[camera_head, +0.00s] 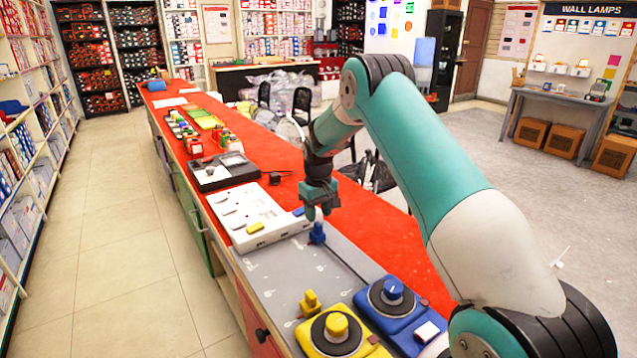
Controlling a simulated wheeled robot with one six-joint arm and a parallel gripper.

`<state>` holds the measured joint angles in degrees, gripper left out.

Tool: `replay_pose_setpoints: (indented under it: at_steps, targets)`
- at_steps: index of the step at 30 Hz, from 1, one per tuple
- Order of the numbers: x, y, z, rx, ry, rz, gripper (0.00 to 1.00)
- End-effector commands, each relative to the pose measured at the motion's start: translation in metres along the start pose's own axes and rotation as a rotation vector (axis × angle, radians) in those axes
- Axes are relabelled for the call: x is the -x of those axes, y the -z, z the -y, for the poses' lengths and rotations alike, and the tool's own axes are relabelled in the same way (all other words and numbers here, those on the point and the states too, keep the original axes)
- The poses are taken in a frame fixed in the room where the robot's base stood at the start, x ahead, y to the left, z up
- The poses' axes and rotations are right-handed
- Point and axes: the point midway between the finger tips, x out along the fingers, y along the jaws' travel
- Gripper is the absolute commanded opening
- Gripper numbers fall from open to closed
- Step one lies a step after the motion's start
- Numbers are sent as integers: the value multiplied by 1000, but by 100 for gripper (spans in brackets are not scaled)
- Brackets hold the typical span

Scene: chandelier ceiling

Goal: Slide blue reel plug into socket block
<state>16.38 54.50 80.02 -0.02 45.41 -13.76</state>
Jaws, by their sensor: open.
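The blue reel plug (317,234) stands on the grey mat (270,270), near the right front corner of the socket block. A dark cable runs from it toward the blue reel (390,293) at the front right. My gripper (319,214) is open and points down just above the plug. I cannot tell whether its fingers touch the plug. The white socket block (240,206) lies beyond the mat, to the left of my gripper.
A yellow reel (335,332) and its yellow plug (310,302) sit at the near end of the counter. A black-and-grey tray (222,172) and several small coloured containers stand beyond the block. The red counter top (370,225) is clear to the right of my gripper.

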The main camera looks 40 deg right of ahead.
Motion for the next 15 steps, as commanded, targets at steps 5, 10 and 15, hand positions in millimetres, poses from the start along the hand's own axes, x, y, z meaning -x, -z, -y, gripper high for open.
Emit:
replay_pose_setpoints:
  at_steps: [5,10,15]
  targets:
    - [47,1,-1,0,-1,-6,43]
    - [87,0,-1,-1,0,-4,43]
    - [114,0,-1,-1,0,-1,43]
